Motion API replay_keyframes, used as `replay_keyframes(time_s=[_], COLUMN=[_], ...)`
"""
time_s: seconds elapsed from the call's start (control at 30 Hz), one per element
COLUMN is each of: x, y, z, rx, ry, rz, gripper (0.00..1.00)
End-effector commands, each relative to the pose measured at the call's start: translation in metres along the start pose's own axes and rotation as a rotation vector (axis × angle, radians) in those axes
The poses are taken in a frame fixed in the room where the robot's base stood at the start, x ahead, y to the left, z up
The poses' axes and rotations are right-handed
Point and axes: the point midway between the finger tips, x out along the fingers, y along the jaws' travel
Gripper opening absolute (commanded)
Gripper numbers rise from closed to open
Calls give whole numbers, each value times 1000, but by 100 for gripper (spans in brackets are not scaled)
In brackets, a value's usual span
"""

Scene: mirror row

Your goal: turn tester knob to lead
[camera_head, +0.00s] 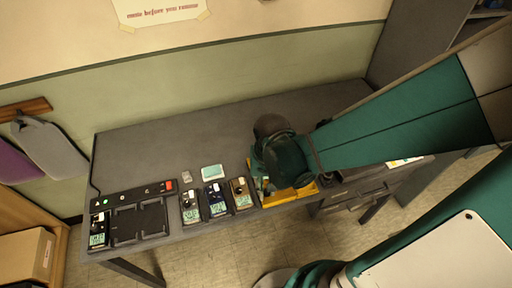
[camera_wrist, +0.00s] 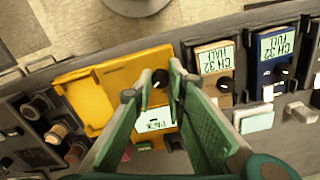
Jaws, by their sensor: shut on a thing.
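The yellow tester (camera_wrist: 95,95) lies on the bench, with a dark knob (camera_wrist: 160,76) near its edge in the wrist view. My gripper (camera_wrist: 161,73) has its two green fingertips on either side of this knob, shut on it. A pale display (camera_wrist: 155,121), with lettering that looks like "PACK", shows partly between the fingers. I cannot make out the knob's pointer or its position marks. In the head view the yellow tester (camera_head: 299,194) is mostly hidden under my gripper and wrist.
Brown (camera_head: 241,193), blue (camera_head: 215,199) and black (camera_head: 190,206) handheld units stand in a row left of the tester. A pale teal block (camera_head: 212,172) lies behind them. A black charging rack (camera_head: 140,222) is at the bench's left end. The bench's back left is clear.

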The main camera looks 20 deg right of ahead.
Motion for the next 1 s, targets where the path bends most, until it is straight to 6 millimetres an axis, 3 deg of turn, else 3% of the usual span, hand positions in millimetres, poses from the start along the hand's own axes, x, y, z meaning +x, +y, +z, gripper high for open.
replay_keyframes(time_s=[0.5,1.0], x=[0,0], y=[0,-1], z=[0,0], rx=[390,461], ry=[0,0], rz=[-1,-1], gripper=[2,2])
